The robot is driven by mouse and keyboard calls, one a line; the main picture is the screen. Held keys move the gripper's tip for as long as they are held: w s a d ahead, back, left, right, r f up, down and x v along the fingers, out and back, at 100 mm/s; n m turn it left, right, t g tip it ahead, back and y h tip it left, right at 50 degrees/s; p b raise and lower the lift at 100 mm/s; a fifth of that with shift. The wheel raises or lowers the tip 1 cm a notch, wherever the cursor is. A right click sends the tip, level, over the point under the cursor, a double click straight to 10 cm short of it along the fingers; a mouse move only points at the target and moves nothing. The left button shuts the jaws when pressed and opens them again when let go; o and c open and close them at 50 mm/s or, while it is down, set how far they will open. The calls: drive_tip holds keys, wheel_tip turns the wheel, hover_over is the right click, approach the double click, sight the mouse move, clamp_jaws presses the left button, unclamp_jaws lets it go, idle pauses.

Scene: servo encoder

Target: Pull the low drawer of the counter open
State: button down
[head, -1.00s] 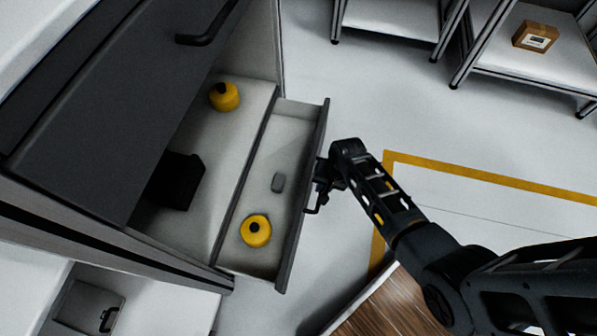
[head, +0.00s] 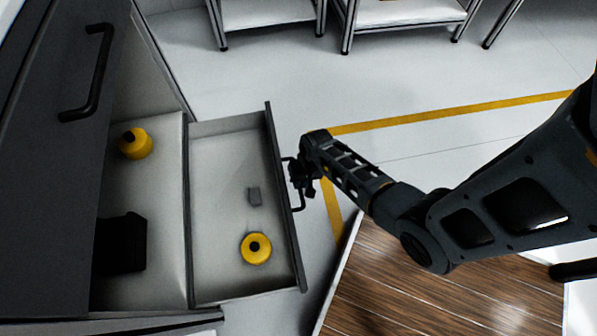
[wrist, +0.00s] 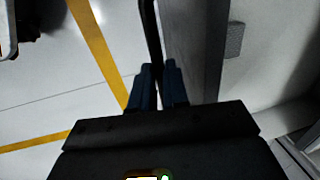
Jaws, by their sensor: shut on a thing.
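The low drawer (head: 222,283) stands pulled out from the counter (head: 165,185) in the head view, with its dark front on the right. Inside it lie a yellow round container (head: 256,248) with a dark centre and a small grey block (head: 255,196). My gripper (head: 298,178) is at the outer side of the drawer front, shut on the drawer's dark bar handle (head: 300,207). In the wrist view the fingers (wrist: 160,88) close around the handle (wrist: 150,35), beside the drawer front (wrist: 195,45). The grey block also shows there (wrist: 235,40).
A dark upper door with a handle (head: 92,75) is at the left. A yellow container (head: 136,143) and a black object (head: 122,243) sit in the compartment behind the drawer. Metal shelves (head: 400,14) stand at the back. The floor between is clear, with yellow lines (head: 450,112).

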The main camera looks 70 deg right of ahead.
drive_tip(key=c, duration=1.1)
unclamp_jaws()
drive_tip(key=shift+s+d+r+p, duration=0.2)
drive_tip(key=shift+r+p, duration=0.35)
drive_tip(key=shift+r, duration=0.7)
drive_tip(key=shift+s+d+r+p, duration=0.15)
drive_tip(key=shift+r+p, duration=0.4)
drive_tip(key=shift+r, duration=0.75)
drive_tip(key=shift+s+d+r+p, duration=0.1)
drive_tip(key=shift+s+r+p, duration=0.3)
drive_tip(key=shift+r, duration=0.85)
drive_tip(key=shift+w, duration=0.2)
drive_tip(key=shift+s, duration=0.1)
